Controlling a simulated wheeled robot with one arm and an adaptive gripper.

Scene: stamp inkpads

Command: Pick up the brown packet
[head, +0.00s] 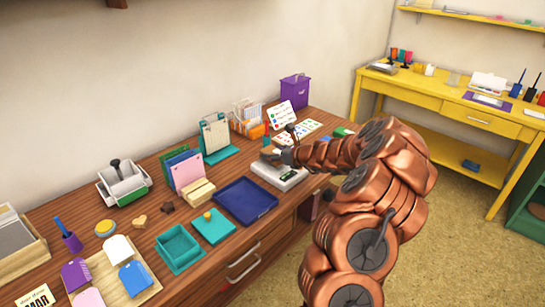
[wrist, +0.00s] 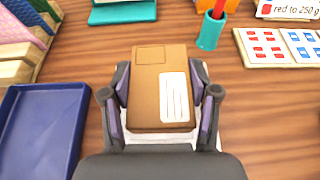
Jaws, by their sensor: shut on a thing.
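The brown packet (wrist: 146,88) is a flat, boxy brown parcel with a white lined label and a drawn square on its top. In the wrist view my gripper (wrist: 162,95) has one finger on each side of it and is shut on it. A pale surface shows just below the packet, so I cannot tell whether it touches that surface. In the head view my gripper (head: 282,156) is over the white scale (head: 280,174) on the brown desk, and the packet there is too small and covered to make out.
A dark blue tray (head: 246,200) lies left of the scale. A teal cup (wrist: 211,30) with a red item stands behind the packet. Cards with coloured squares (wrist: 270,45) lie to the right. Teal boxes and a purple box (head: 295,91) also stand on the desk.

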